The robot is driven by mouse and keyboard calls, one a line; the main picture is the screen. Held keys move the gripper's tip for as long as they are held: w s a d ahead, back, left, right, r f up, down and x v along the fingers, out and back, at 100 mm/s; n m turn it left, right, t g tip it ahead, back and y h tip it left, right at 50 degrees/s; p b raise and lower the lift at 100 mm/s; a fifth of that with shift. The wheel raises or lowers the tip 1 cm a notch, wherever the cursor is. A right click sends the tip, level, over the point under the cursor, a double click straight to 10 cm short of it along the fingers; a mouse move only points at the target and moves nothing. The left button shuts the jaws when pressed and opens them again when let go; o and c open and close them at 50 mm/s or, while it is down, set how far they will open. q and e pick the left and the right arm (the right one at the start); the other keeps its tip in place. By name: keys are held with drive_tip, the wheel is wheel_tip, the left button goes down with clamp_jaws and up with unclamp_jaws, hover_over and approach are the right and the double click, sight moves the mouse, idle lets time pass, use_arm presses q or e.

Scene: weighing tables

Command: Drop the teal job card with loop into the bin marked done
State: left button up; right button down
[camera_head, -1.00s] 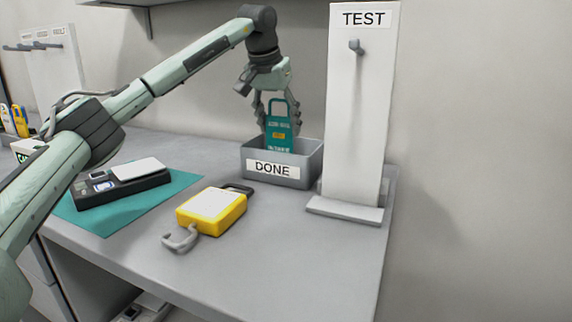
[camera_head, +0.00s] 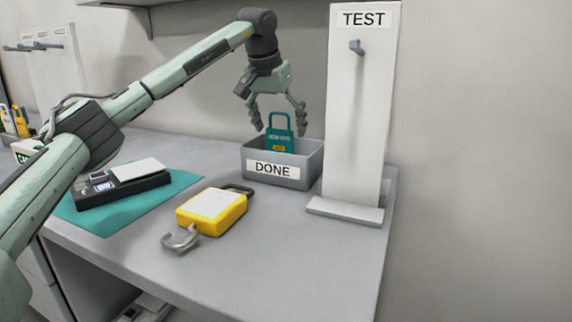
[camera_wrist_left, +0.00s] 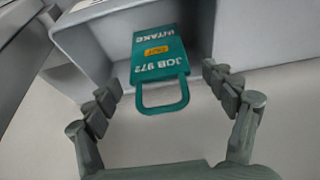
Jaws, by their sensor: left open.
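The teal job card (camera_head: 279,137) with its loop on top is at the grey bin marked DONE (camera_head: 309,163). Its lower part is hidden behind the bin's front wall, and its loop sticks up above the rim. In the left wrist view the card (camera_wrist_left: 158,57) shows its print and loop, with the grey bin (camera_wrist_left: 85,42) around and beyond it. My left gripper (camera_head: 278,115) is above the bin with its fingers spread apart on both sides of the loop. I see no finger touching the card. My right gripper is not in view.
A white TEST stand (camera_head: 352,120) with a peg is right of the bin. A yellow hanging scale (camera_head: 212,211) with a hook lies in front. A dark bench scale (camera_head: 120,185) sits on a teal mat (camera_head: 100,219) at left. The table's front right is clear.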

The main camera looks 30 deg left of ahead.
use_arm(q)
drive_tip(key=v, duration=1.1)
drive_tip(key=shift+s+r, duration=0.2)
drive_tip(key=shift+r, duration=0.15)
drive_tip(key=x, duration=1.2)
drive_tip(key=shift+f, duration=0.15)
drive_tip(key=shift+w+r, duration=0.1)
drive_tip(key=shift+r, duration=2.05)
